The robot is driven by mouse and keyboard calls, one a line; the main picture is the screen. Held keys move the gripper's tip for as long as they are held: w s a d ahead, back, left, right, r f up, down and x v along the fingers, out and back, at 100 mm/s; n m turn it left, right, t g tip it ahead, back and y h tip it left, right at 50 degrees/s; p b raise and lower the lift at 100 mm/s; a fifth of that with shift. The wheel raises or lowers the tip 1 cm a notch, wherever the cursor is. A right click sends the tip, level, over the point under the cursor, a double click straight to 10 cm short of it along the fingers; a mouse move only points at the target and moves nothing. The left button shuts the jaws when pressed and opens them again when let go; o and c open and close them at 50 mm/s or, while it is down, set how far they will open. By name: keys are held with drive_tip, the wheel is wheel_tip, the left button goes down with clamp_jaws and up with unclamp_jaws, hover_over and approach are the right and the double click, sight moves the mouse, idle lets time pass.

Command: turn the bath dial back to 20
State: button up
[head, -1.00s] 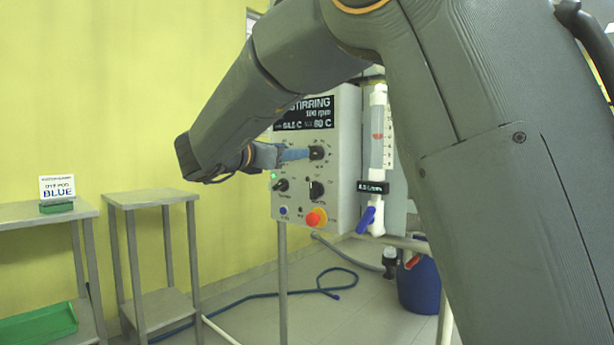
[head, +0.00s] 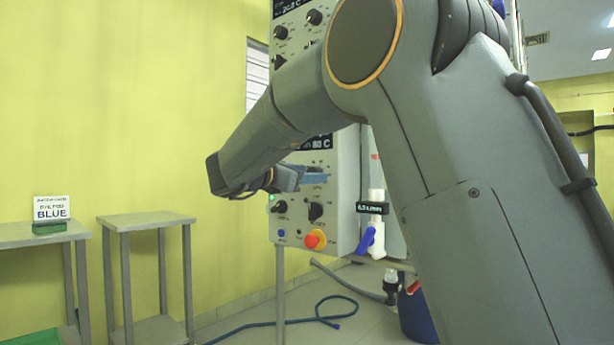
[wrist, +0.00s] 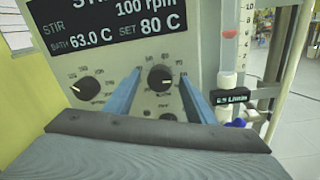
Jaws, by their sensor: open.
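The control panel shows a display (wrist: 110,25) reading 100 rpm, bath 63.0 C and set 80 C. Below its right part, a black dial (wrist: 160,79) with a pale pointer mark, turned to the right, sits amid a printed scale. My gripper (wrist: 161,71) is open, with one blue finger on each side of this dial and a gap on both sides. In the head view my gripper (head: 322,175) reaches the panel (head: 345,215) from the left, and its fingers hide the dial there.
Another black dial (wrist: 85,88) sits left of my fingers. Lower on the panel are a red button (head: 315,240) and two more knobs. A flow tube with a blue valve (head: 369,240) hangs at the right. A small table (head: 150,219) and blue hose (head: 335,310) are left and below.

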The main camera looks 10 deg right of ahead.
drive_tip(key=c, duration=1)
drive_tip(key=shift+c, duration=0.2)
